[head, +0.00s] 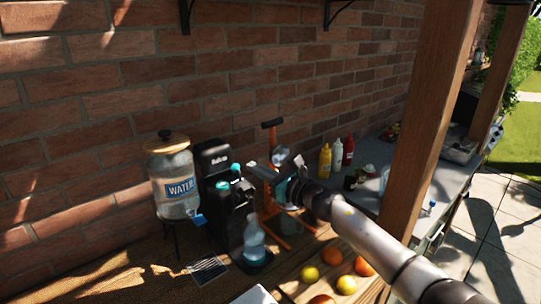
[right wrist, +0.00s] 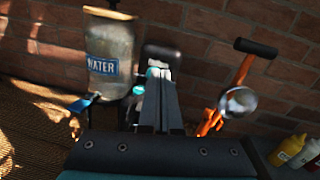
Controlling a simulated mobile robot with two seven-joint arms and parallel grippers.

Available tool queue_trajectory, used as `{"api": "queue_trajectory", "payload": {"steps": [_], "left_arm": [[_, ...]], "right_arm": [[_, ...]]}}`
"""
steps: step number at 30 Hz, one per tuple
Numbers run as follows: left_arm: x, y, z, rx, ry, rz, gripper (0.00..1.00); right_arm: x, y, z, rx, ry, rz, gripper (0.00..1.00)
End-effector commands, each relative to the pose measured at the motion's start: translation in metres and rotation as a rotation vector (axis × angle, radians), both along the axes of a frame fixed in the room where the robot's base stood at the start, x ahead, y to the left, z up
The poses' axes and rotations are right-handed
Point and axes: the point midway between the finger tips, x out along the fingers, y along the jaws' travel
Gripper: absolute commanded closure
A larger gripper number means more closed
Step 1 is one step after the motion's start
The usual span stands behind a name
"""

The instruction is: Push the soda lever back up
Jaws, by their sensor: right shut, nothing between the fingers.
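The black soda machine (head: 215,160) stands against the brick wall; its dark top shows behind my fingers in the right wrist view (right wrist: 162,51). Teal parts (head: 236,168) show at its upper front, and one teal part (right wrist: 139,90) shows beside my fingers in the right wrist view. I cannot tell clearly which is the lever or its position. A clear bottle (head: 254,240) stands upright at the machine's base. My right gripper (head: 250,168) is shut and empty, its tips close in front of the machine's upper part; contact cannot be told. My left gripper is out of view.
A water dispenser (head: 175,186) with a blue tap stands left of the machine. An orange juicer press (head: 270,150) stands just right, partly behind my arm. Oranges and lemons (head: 332,257) lie in front; sauce bottles (head: 336,155) stand farther right. A wooden post (head: 425,120) rises at right.

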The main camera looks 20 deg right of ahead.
Motion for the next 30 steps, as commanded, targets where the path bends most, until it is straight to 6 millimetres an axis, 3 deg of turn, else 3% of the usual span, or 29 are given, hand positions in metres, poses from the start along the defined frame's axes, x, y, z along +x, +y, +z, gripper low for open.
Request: {"api": "queue_trajectory", "payload": {"steps": [7, 15, 30], "left_arm": [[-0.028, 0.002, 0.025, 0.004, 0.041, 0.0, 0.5], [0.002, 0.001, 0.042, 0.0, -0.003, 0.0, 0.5], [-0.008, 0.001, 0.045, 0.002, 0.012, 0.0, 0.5]], "right_arm": [[-0.02, -0.015, 0.045, -0.008, -0.003, 0.001, 1.0], [-0.037, -0.027, 0.077, -0.004, -0.001, 0.0, 1.0], [-0.042, -0.03, 0.086, 0.0, 0.0, 0.0, 1.0]]}}
